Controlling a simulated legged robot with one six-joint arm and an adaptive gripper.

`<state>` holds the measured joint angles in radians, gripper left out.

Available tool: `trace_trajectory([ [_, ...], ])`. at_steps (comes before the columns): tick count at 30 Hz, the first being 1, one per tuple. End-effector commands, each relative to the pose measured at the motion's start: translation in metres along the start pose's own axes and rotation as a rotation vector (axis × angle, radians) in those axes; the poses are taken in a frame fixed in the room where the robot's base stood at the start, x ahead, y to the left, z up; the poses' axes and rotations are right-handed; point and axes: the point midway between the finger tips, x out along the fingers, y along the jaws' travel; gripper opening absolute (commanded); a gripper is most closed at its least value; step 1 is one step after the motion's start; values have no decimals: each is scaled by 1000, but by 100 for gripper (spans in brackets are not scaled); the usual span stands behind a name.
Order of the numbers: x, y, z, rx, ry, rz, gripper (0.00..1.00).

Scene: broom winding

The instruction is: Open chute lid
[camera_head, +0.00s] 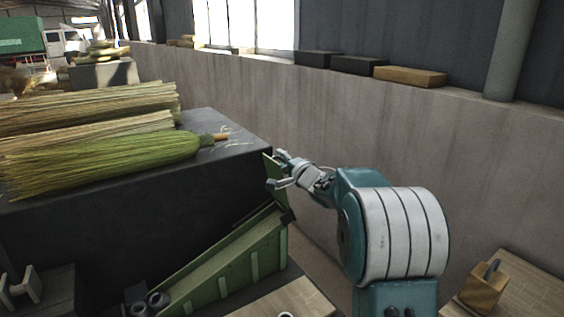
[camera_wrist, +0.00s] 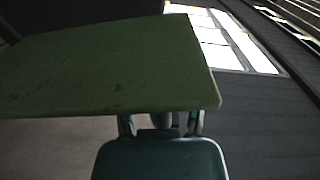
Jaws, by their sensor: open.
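A green chute (camera_head: 222,270) slopes up to the right in front of the dark bench. At its upper end a thin green lid (camera_head: 276,196) stands roughly upright, seen almost edge-on. In the wrist view the lid (camera_wrist: 110,70) is a large, scuffed green panel filling the upper left and middle. My gripper (camera_head: 278,170) is open at the lid's right side, with its fingers near the lid's upper part. In the wrist view my gripper (camera_wrist: 161,122) shows just below the lid's edge, and the panel hides the fingertips. I cannot tell whether they touch it.
Straw broom heads, including a green one (camera_head: 110,160), lie on the dark bench (camera_head: 130,220) at the left. A long concrete wall (camera_head: 400,120) runs behind my arm, with several boxes on its ledge. A wooden block (camera_head: 485,290) sits at the lower right.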

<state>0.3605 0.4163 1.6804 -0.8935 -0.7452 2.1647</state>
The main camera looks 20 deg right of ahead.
Motion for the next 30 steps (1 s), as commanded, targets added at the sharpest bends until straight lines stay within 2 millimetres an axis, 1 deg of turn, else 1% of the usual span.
trace_trajectory([
  [2, -2, 0, 0, 0, 0, 0, 51],
  [5, -12, -1, -1, -1, 1, -1, 51],
  [8, -30, -1, -1, -1, 3, -1, 51],
  [15, -81, 0, -1, 0, 3, 0, 51],
  [19, -102, 2, -1, 0, 2, 2, 51],
  [21, -110, 2, -1, 0, 2, 1, 51],
  [24, -117, 2, 0, 0, 1, 2, 51],
  [30, -119, 2, 0, 0, -1, 2, 51],
])
